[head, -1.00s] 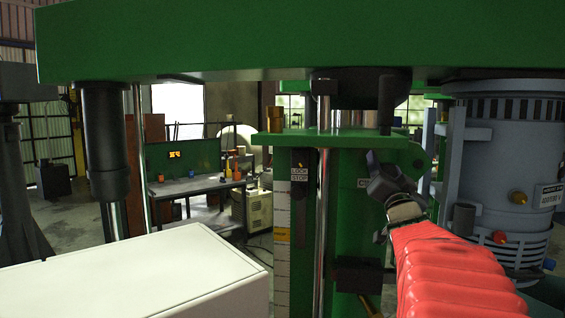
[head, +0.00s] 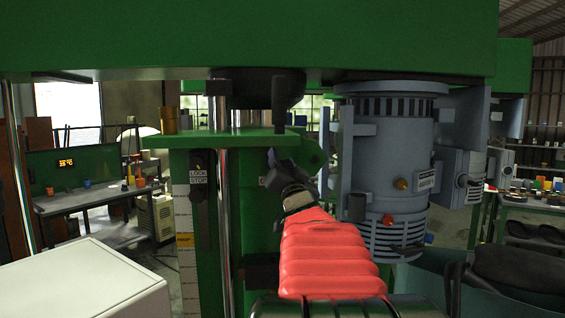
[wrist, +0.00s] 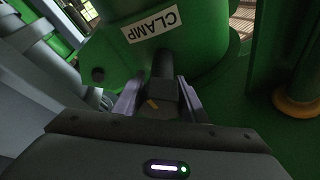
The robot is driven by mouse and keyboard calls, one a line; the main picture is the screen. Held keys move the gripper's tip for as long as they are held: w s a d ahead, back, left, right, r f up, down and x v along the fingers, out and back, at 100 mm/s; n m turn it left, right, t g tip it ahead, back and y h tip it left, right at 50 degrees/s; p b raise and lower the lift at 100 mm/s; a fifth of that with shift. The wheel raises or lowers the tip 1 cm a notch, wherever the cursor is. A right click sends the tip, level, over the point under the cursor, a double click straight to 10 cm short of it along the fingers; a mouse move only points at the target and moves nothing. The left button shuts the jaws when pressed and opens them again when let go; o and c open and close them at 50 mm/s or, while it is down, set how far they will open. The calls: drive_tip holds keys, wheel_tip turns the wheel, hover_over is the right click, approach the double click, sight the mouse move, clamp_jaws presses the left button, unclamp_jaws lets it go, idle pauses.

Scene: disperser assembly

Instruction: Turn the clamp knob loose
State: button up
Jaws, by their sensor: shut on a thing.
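The clamp knob (wrist: 162,98) is a dark handle with an orange mark, below the white CLAMP label (wrist: 152,26) on the green column (wrist: 185,55) in the wrist view. My gripper (wrist: 160,100) is shut on the knob, one grey finger on each side of it. In the head view my gripper (head: 280,165) is against the green column (head: 245,200), at the end of my red-sleeved arm.
A grey-blue motor (head: 385,160) stands close to the right of my arm. A LOCK/STOP lever (head: 200,190) and shiny rod (head: 222,220) are to the left. A green beam (head: 250,38) spans overhead. A white box (head: 90,285) fills the lower left.

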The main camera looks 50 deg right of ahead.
drive_tip(key=shift+d, duration=0.25)
drive_tip(key=shift+c, duration=0.6)
drive_tip(key=shift+a, duration=0.2)
drive_tip(key=shift+a+n, duration=0.1)
drive_tip(key=shift+n, duration=0.3)
